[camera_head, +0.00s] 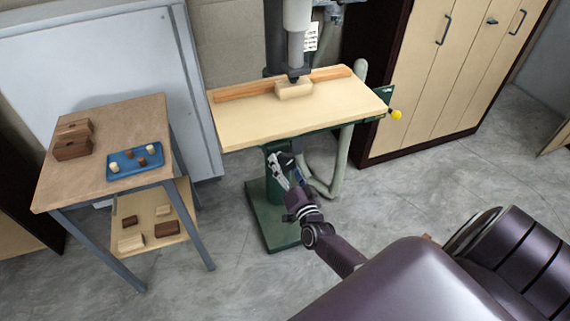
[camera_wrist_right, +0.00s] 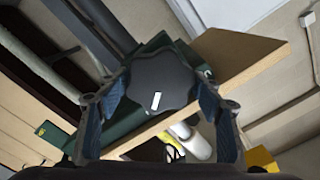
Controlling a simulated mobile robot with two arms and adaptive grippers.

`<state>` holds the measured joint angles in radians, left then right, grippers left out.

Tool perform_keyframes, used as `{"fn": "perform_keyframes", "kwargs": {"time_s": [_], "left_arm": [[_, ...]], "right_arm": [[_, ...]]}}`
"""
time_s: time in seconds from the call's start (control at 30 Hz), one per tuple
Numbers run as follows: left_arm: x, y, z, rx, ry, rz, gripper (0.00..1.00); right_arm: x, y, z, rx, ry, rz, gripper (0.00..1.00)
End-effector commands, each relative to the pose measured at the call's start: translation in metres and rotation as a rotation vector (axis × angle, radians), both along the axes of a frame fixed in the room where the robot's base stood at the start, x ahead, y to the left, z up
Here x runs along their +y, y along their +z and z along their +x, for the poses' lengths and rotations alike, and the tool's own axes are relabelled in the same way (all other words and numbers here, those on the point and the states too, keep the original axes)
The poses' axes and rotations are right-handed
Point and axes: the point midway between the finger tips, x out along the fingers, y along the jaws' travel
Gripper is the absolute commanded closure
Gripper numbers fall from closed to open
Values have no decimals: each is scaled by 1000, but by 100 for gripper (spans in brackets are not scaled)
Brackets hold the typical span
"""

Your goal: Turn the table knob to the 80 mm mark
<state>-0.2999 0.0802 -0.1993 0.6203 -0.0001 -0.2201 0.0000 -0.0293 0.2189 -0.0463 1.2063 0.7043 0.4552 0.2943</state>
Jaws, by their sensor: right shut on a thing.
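The table knob (camera_wrist_right: 162,84) is black and lobed, with a short white mark on its face, in the right wrist view. My right gripper (camera_wrist_right: 160,95) is shut on it, with one finger at each side. In the head view my right gripper (camera_head: 285,170) is under the front edge of the pale wooden machine table (camera_head: 240,125), beside the green column; the knob is mostly hidden there. A wooden block (camera_head: 294,89) lies on the table below the spindle. No readable scale or 80 mm mark shows. My left gripper is not in view.
A side table (camera_head: 70,185) at the left holds a blue tray (camera_head: 122,172) with small pieces, and wooden blocks (camera_head: 72,148). A yellow ball handle (camera_head: 396,114) sticks out at the machine table's right. Cabinets (camera_head: 440,70) stand behind. The floor right of the column is clear.

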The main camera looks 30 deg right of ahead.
Motion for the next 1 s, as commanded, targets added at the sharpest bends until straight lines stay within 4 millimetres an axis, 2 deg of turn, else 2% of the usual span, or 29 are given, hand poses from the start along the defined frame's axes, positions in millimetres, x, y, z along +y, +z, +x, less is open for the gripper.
{"fn": "perform_keyframes", "kwargs": {"time_s": [0.03,0.5,1.0], "left_arm": [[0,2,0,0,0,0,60],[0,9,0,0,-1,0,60],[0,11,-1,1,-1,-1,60]], "right_arm": [[4,-15,-5,45,6,-37,64],[4,-16,-6,132,5,-400,64],[4,-16,-6,165,4,-535,64]]}}
